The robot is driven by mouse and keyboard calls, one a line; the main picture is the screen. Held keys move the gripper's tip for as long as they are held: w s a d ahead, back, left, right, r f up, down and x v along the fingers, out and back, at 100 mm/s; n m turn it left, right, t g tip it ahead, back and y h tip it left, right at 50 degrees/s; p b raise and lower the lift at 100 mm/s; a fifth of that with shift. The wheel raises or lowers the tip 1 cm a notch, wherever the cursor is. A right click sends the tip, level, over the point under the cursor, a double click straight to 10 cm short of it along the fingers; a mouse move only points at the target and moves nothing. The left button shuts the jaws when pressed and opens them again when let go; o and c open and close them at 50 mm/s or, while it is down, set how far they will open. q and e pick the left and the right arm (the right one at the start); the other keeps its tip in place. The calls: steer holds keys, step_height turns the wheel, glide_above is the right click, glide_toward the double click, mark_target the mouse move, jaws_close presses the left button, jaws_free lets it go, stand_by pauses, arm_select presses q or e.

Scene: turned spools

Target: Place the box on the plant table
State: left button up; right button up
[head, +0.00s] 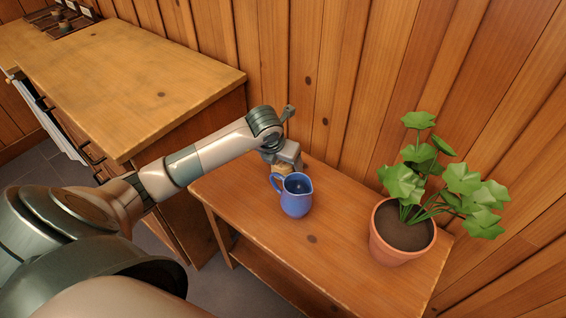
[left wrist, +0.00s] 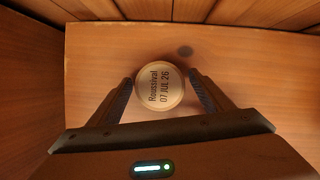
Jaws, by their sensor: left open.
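The box (left wrist: 160,86) is a small round one with a pale lid printed "Roussival 07 JUL 26". It rests on the plant table (head: 312,239) near the wall, and in the head view only a bit of it (head: 281,169) shows below the gripper. My left gripper (head: 284,160) is over it, pointing down. In the left wrist view its fingers (left wrist: 160,81) are open, one on each side of the box, with little gap. I cannot tell whether they touch it. My right gripper is not in view.
A blue jug (head: 296,197) stands on the table just in front of the box, close to my gripper. A potted plant (head: 402,232) stands at the table's right end. A wooden counter (head: 130,80) is at the left, and a plank wall (head: 340,80) is behind.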

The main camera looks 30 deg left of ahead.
arm_select(q)
steer(key=v, duration=1.1)
steer(key=shift+r, duration=0.3)
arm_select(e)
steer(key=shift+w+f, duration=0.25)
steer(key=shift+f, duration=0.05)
arm_select(q)
steer(key=shift+s, duration=0.15)
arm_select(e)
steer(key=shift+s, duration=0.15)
